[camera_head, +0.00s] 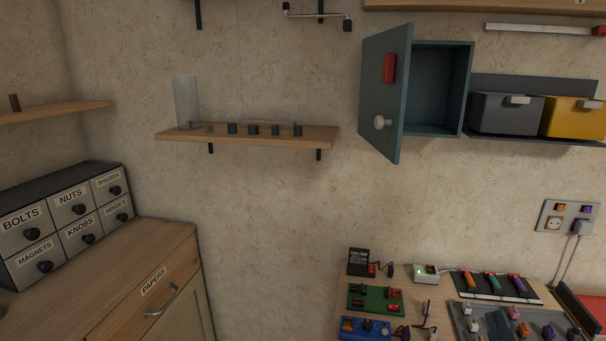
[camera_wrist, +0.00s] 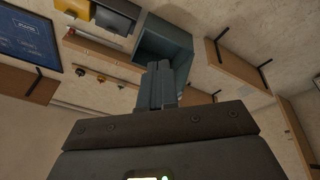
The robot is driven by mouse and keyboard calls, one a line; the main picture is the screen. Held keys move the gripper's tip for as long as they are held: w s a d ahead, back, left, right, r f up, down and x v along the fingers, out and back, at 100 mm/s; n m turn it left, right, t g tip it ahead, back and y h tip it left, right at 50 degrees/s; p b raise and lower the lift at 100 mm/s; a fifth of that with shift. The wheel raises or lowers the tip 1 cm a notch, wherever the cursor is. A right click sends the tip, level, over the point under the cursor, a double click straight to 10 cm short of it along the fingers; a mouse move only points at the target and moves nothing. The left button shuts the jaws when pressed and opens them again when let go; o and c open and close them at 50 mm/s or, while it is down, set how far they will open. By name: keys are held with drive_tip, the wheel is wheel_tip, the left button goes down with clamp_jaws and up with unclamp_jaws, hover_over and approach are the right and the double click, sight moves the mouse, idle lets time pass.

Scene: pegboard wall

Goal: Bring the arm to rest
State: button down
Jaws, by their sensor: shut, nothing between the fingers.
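My gripper (camera_wrist: 158,72) shows in the wrist view, its two grey fingers together with nothing between them. It points toward the wall, and the blue-grey wall cabinet (camera_wrist: 180,42) lies behind the fingertips in that view. I cannot tell the distance between them. In the head view no part of my arm or gripper shows. There the cabinet (camera_head: 440,88) hangs on the wall with its door (camera_head: 384,75) open to the left. The door bears a red block and a pale round knob, and the visible inside looks empty.
A wooden shelf (camera_head: 250,137) with dark pegs juts from the wall. Grey (camera_head: 503,117) and yellow (camera_head: 573,120) bins sit right of the cabinet. Labelled drawers (camera_head: 70,215) stand at left. A workbench (camera_head: 425,300) with tools fills the lower right. Bare wall lies between.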

drive_tip(key=s+a+f+m+g+y, duration=0.1)
drive_tip(key=s+a+f+m, duration=0.2)
drive_tip(key=s, duration=0.5)
drive_tip(key=s+a+f+g+y, duration=0.2)
drive_tip(key=s+a+f, duration=0.1)
drive_tip(key=s+f, duration=0.3)
drive_tip(key=s+r+m+g+y, duration=0.1)
drive_tip(key=s+m+g, duration=0.1)
drive_tip(key=s, duration=1.5)
drive_tip(key=shift+r+g+y, duration=0.15)
drive_tip(key=shift+g+y, duration=0.25)
drive_tip(key=shift+g, duration=0.1)
